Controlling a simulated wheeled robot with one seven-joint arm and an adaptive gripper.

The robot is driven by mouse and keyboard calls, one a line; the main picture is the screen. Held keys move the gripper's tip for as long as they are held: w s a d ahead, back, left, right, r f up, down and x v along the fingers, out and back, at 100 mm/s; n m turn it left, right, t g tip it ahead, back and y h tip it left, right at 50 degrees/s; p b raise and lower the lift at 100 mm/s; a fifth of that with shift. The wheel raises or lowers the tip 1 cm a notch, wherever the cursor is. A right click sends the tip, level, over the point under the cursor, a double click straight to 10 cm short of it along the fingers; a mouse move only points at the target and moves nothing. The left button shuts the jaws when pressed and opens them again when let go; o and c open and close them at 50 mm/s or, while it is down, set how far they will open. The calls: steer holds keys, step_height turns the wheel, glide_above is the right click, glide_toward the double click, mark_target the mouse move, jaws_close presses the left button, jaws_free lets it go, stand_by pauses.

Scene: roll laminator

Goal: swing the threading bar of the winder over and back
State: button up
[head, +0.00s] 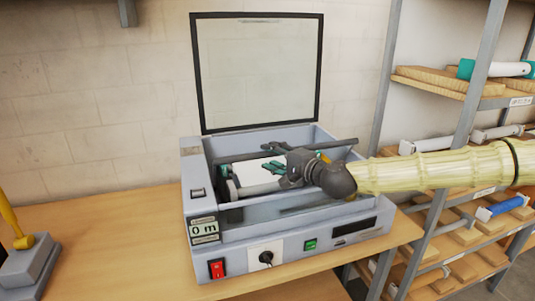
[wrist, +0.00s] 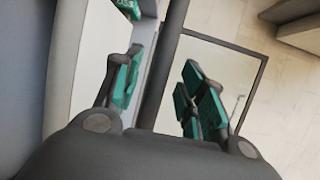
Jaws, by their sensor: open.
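The roll laminator (head: 290,249) stands on the bench in the head view with its glazed lid (head: 257,70) raised. A dark bar (head: 235,157), which looks like the threading bar, crosses the upper part of the open housing from left to right. My gripper (head: 274,157) is inside the opening at this bar, its green-padded fingers apart. In the wrist view the dark bar (wrist: 164,70) runs between the two open fingers (wrist: 163,92), with visible gaps on both sides. Contact cannot be made out. A white roll (head: 255,173) lies below, partly hidden by my gripper.
The front panel has a red switch (head: 217,268), a black knob (head: 265,258) and a green button (head: 310,244). A yellow-handled tool (head: 27,265) stands at far left. A shelf rack (head: 457,122) with rolls is at right, behind my arm.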

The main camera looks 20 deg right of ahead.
steer(key=shift+x, duration=1.3)
jaws_close()
